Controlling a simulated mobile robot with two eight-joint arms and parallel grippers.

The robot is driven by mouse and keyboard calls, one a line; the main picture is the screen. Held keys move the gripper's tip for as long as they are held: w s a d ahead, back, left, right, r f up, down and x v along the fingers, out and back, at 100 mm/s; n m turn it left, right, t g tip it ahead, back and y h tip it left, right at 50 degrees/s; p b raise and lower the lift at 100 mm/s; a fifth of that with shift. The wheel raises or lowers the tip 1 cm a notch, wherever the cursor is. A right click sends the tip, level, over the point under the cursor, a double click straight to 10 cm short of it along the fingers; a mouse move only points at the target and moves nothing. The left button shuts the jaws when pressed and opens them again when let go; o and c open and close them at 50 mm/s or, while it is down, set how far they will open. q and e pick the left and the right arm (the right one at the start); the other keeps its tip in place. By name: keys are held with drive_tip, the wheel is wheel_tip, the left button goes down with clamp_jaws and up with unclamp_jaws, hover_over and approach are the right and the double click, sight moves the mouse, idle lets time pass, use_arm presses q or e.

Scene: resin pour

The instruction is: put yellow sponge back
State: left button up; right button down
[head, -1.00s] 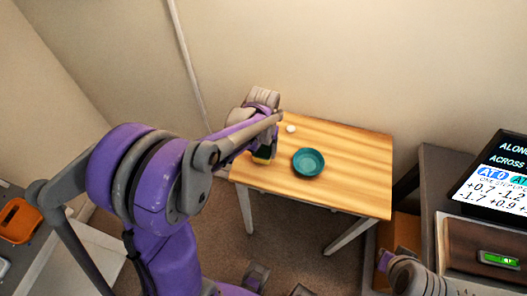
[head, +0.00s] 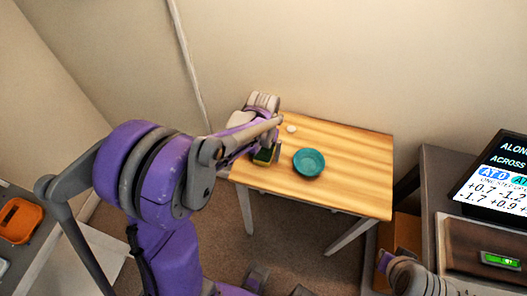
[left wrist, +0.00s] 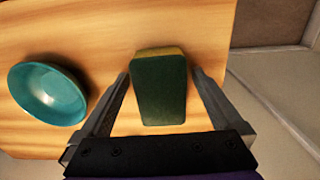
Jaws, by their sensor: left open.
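The yellow sponge (left wrist: 160,88) lies on the wooden table, its dark green face toward the left wrist camera and a yellow edge showing at its far end. It also shows in the head view (head: 264,157), partly hidden by my left gripper. My left gripper (left wrist: 160,78) is open, with one finger on each side of the sponge and a gap visible on both sides. In the head view, my left gripper (head: 262,148) is at the table's left end. My right arm shows only in part at the lower right, and its fingertips cannot be made out.
A teal bowl (head: 309,162) stands on the wooden table (head: 355,165), right of the sponge. A small white round thing (head: 291,128) lies near the back edge. The table's right half is clear. A screen (head: 497,178) and an orange tray (head: 20,220) are off to the sides.

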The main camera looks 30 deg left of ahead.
sight(264, 151)
use_arm(q)
wheel_tip(264, 151, up, 11)
drive_tip(key=s+d+f+m+t+p, duration=0.1)
drive_tip(key=s+d+t, duration=0.4)
drive_tip(key=s, duration=0.9)
drive_tip(key=shift+s+d+m, duration=0.3)
drive_tip(key=shift+d+m, duration=0.45)
drive_tip(key=shift+m, duration=0.05)
